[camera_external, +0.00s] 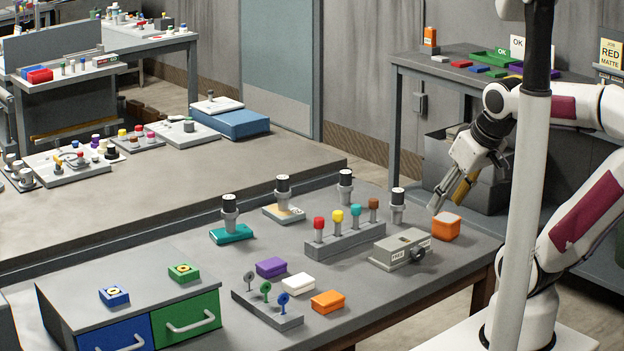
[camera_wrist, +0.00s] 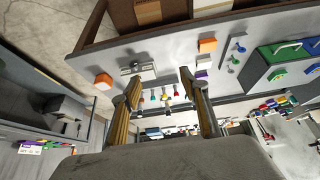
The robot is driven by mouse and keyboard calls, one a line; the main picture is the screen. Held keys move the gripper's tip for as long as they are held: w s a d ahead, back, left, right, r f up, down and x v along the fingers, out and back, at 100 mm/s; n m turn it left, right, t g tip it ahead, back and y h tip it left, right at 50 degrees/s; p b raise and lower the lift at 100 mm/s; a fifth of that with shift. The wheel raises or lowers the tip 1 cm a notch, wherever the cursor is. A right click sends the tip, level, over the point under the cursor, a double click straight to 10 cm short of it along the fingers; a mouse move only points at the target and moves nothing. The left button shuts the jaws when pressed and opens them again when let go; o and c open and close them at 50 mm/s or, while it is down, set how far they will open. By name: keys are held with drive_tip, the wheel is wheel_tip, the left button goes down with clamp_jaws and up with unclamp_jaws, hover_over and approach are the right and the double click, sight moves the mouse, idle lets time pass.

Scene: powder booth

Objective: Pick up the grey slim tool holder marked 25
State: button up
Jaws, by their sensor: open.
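Several grey tool holders with black tops stand upright on the grey table: one (camera_external: 230,212) on a teal base, one (camera_external: 283,190) on a pale base with a marking, one (camera_external: 345,186) behind the rack, and one (camera_external: 397,206) behind the grey box. No number 25 is readable, so I cannot tell which is the one named. My gripper (camera_external: 449,199) is open and empty, above the table's right end, right of the holders and near the orange cube. In the wrist view my fingers (camera_wrist: 161,82) are spread apart with small table objects showing between and beyond them.
A grey rack (camera_external: 345,239) holds red, yellow, teal and brown tools. Purple (camera_external: 271,267), white (camera_external: 298,284) and orange (camera_external: 328,301) blocks lie in front, beside a small peg stand (camera_external: 268,309).

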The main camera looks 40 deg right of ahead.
drive_tip(key=shift+w, duration=0.15)
drive_tip(key=t+h, duration=0.2)
drive_tip(key=t, duration=0.4)
hover_over(402, 205)
drive_tip(key=s+a, duration=0.3)
drive_tip(key=s, duration=0.4)
wheel_tip(402, 205, down, 10)
drive_tip(key=d+f, duration=0.1)
drive_tip(key=f, duration=0.1)
drive_tip(key=w+d+f+t+y, duration=0.1)
drive_tip(key=f, duration=0.2)
drive_tip(key=f+t, duration=0.1)
drive_tip(key=f, duration=0.1)
drive_tip(key=shift+w+d+f+y, duration=0.25)
drive_tip(key=shift+d+f+y, duration=0.05)
drive_tip(key=shift+d, duration=0.1)
drive_tip(key=shift+s+d+f+t, duration=0.15)
drive_tip(key=shift+s+f+t, duration=0.05)
drive_tip(key=shift+f+t, duration=0.4)
drive_tip(key=shift+w+f, duration=0.1)
drive_tip(key=shift+w, duration=0.05)
drive_tip(key=shift+x, duration=1.15)
drive_tip(key=shift+w, duration=0.1)
